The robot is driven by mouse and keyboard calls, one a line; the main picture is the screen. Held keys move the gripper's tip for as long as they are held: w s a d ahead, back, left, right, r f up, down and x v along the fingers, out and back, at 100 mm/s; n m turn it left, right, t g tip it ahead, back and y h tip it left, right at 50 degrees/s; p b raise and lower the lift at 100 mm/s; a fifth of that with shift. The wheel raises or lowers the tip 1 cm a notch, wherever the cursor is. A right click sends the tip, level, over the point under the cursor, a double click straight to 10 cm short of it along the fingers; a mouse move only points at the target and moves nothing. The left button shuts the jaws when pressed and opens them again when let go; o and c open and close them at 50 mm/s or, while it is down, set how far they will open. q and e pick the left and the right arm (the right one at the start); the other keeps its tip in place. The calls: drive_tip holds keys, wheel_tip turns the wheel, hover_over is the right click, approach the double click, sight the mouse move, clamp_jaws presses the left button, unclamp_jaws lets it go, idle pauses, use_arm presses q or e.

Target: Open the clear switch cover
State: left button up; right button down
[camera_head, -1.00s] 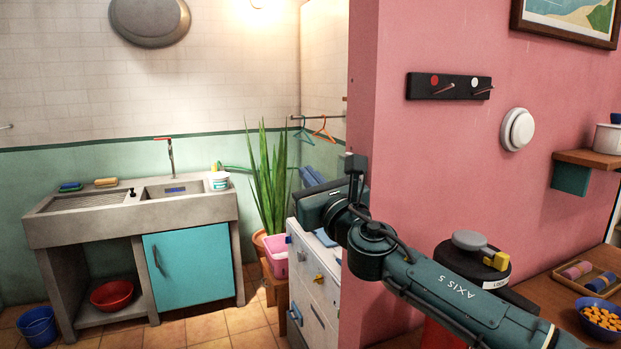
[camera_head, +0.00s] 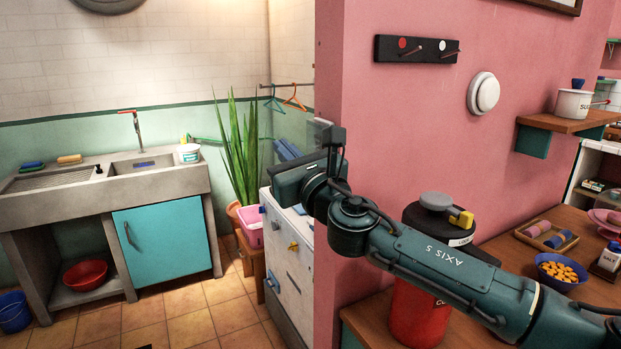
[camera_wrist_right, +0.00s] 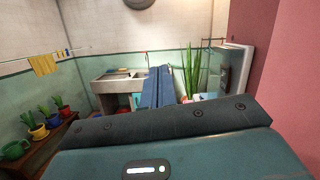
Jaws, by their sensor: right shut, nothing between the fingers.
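My right gripper (camera_head: 285,149) has blue fingers and is at the far end of my dark teal arm, past the edge of the pink wall. In the right wrist view its blue fingers (camera_wrist_right: 158,88) lie together, empty, pointing toward the sink. I cannot pick out the clear switch cover with certainty. Below the gripper is a white cabinet (camera_head: 284,262) with blue and yellow knobs, partly hidden by my arm.
The pink wall (camera_head: 390,110) stands close beside my right arm. A potted plant (camera_head: 240,150) and pink tub (camera_head: 251,228) are beyond the cabinet. A wooden counter (camera_head: 500,250) holds a bowl (camera_head: 561,272) at right. The tiled floor before the sink (camera_head: 150,181) is clear.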

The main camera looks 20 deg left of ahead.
use_arm(q)
drive_tip(key=shift+w+d+b, duration=0.15)
drive_tip(key=shift+d+b, duration=0.15)
drive_tip(key=shift+b, duration=0.45)
use_arm(e)
drive_tip(key=v, duration=1)
drive_tip(key=shift+d, duration=0.2)
